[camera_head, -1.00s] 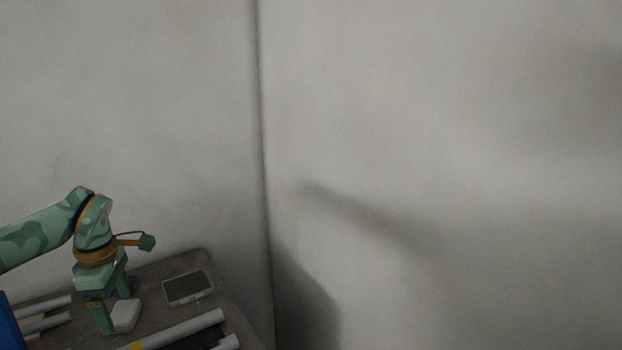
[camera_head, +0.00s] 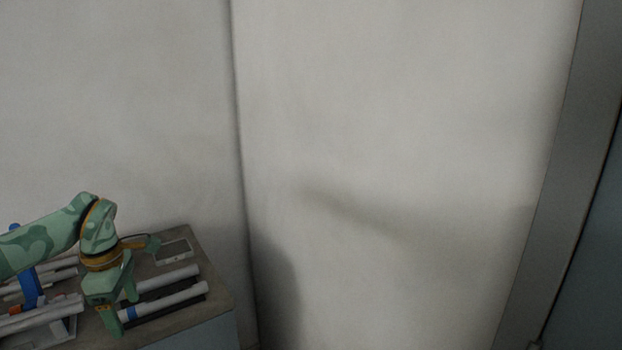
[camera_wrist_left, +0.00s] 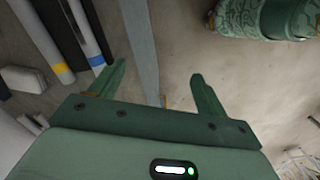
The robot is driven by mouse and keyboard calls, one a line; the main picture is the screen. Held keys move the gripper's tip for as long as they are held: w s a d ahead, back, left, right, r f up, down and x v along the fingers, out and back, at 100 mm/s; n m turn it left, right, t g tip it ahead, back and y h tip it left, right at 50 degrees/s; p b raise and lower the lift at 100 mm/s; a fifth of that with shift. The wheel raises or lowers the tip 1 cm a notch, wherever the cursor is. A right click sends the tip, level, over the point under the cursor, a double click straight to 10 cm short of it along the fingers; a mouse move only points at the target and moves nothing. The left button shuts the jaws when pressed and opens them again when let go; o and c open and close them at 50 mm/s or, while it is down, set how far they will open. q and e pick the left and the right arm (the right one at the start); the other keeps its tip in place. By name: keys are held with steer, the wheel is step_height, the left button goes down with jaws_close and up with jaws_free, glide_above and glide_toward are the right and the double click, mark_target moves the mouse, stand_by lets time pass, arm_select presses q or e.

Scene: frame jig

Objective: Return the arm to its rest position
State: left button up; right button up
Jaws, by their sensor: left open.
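My left arm comes in from the left in the head view, green with a mottled pattern. Its left gripper (camera_head: 120,308) is over the front part of the workbench (camera_head: 205,325), near the tubes. In the left wrist view the two green fingers of the left gripper (camera_wrist_left: 160,90) are spread apart with nothing between them. A grey bench edge and the bare floor show beyond the fingers. My right gripper is in neither view.
White tubes (camera_head: 172,299) lie in a dark holder on the bench, beside a flat grey-white device (camera_head: 174,252). A blue upright piece (camera_head: 30,288) and more tubes are at the left. Grey walls stand behind; a door frame (camera_head: 560,180) is at the right.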

arm_select(q)
steer(key=w+d+f+n+t+h, duration=0.3)
steer(key=d+f+n+h, duration=0.65)
steer(key=d+f, duration=0.85)
step_height(320, 180, down, 9)
steer(key=s+d+n+t, duration=0.25)
steer(key=n+t, duration=0.35)
steer(key=n, duration=0.6)
steer(key=s+a+f+n+y, duration=0.35)
steer(key=s+f+n, duration=0.4)
steer(key=f, duration=0.25)
steer(key=s+a+f+n+y, duration=0.2)
steer(key=s+f+n+y, duration=0.2)
steer(key=s+f+n, duration=0.4)
steer(key=s+f+n+g+y, duration=0.1)
steer(key=s+f+n+g, duration=0.1)
steer(key=s, duration=0.9)
steer(key=s+f+n+g, duration=0.3)
steer(key=s+f+n, duration=0.1)
steer(key=s, duration=0.7)
steer(key=s+f+n+g+y, duration=0.1)
steer(key=s+f+n+g, duration=0.2)
steer(key=s, duration=0.8)
step_height(320, 180, down, 2)
steer(key=shift+s+a+f+y, duration=0.1)
steer(key=shift+s+a+y, duration=0.1)
steer(key=shift+a+y, duration=0.1)
